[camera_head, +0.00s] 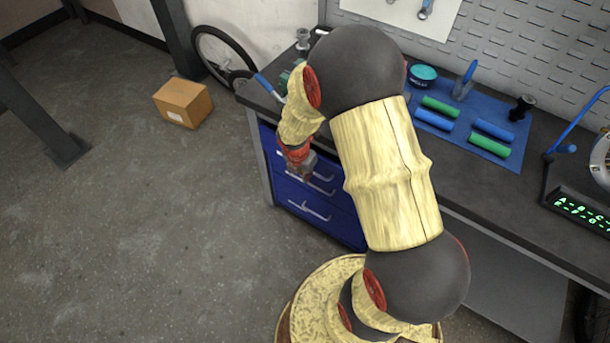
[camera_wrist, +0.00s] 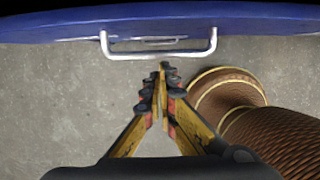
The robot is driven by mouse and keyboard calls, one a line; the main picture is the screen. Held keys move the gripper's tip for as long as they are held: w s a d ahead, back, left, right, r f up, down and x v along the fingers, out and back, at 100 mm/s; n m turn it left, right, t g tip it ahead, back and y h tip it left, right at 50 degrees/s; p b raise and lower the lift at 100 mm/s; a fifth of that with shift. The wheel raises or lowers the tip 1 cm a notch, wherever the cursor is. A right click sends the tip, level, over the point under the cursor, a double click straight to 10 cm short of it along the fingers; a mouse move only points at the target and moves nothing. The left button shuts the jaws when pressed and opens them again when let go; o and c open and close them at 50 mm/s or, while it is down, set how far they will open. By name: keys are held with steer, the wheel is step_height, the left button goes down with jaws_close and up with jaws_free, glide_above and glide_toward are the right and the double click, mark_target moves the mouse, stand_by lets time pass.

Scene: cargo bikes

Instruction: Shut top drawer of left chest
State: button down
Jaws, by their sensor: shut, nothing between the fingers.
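A blue chest of drawers (camera_head: 342,226) stands under the workbench in the head view. Several silver handles show on its front. My arm and gripper cover part of its upper drawers, so how far the top drawer stands out is hard to tell. In the wrist view a blue drawer front (camera_wrist: 255,22) spans the top edge, with a silver bar handle (camera_wrist: 160,54) at its middle. My gripper (camera_wrist: 165,69) is shut and empty, its fingertips just below this handle in the picture; whether they touch it I cannot tell. The gripper also shows before the chest in the head view (camera_head: 306,174).
The dark workbench (camera_head: 490,205) runs above the chest, with a blue mat (camera_head: 457,103) holding green and blue rolls. A cardboard box (camera_head: 183,102) lies on the floor at left.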

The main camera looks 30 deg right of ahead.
steer(key=d+p, duration=0.1)
steer(key=w+d, duration=0.1)
steer(key=d+p, duration=0.1)
steer(key=shift+w+d+r+p, duration=0.15)
steer(key=shift+w+d+p, duration=0.1)
steer(key=shift+d+p, duration=0.1)
steer(key=shift+w+d, duration=0.15)
steer(key=shift+d, duration=0.25)
steer(key=shift+a, duration=0.15)
